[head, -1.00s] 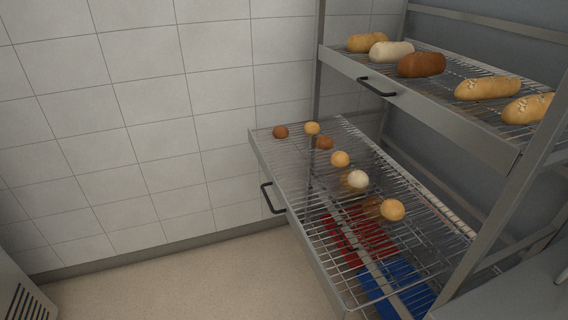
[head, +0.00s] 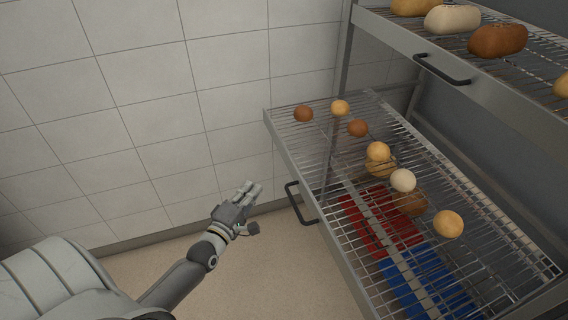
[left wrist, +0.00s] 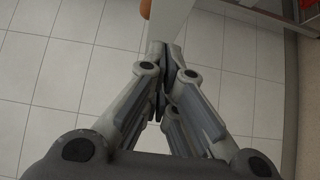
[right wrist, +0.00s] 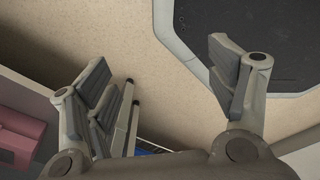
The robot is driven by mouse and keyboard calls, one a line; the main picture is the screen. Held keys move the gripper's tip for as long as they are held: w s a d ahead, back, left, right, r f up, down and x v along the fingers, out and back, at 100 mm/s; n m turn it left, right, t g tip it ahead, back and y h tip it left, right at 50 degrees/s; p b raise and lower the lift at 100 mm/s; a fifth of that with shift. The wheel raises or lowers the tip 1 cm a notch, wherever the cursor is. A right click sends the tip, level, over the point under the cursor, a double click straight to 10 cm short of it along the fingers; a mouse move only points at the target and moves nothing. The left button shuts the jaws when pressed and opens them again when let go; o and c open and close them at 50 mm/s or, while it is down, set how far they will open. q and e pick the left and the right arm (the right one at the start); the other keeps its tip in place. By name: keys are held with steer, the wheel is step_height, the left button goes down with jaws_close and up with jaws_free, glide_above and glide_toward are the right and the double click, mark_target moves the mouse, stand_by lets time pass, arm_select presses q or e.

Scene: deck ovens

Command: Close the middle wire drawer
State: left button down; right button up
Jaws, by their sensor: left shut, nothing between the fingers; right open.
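The middle wire drawer (head: 318,225) is pulled out of the rack, with its black handle (head: 300,203) on the metal front. Several small round rolls (head: 403,180) lie on its wires. My left gripper (head: 250,188) is shut and empty, a little left of the handle and apart from it in the head view. Its closed fingers show in the left wrist view (left wrist: 166,62), against wall tiles and a pale strip I cannot identify. My right gripper (right wrist: 165,78) is open and empty in the right wrist view; it is outside the head view.
The upper wire drawer (head: 490,75) holds several loaves and has its own black handle (head: 440,69). Red (head: 375,228) and blue (head: 425,280) items show below the middle drawer's wires. A tiled wall (head: 150,130) stands at the left, with bare floor (head: 270,275) before the drawer.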

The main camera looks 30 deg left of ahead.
arm_select(q)
glide_toward(286, 157)
steer(key=w+a, duration=0.2)
steer(key=a, duration=0.1)
steer(key=w+d, duration=0.1)
steer(key=w+d+p, duration=0.1)
steer(key=shift+w+d+r+p, duration=0.1)
steer(key=shift+w+d+p, duration=0.1)
steer(key=shift+w+p, duration=0.15)
steer(key=shift+d, duration=0.1)
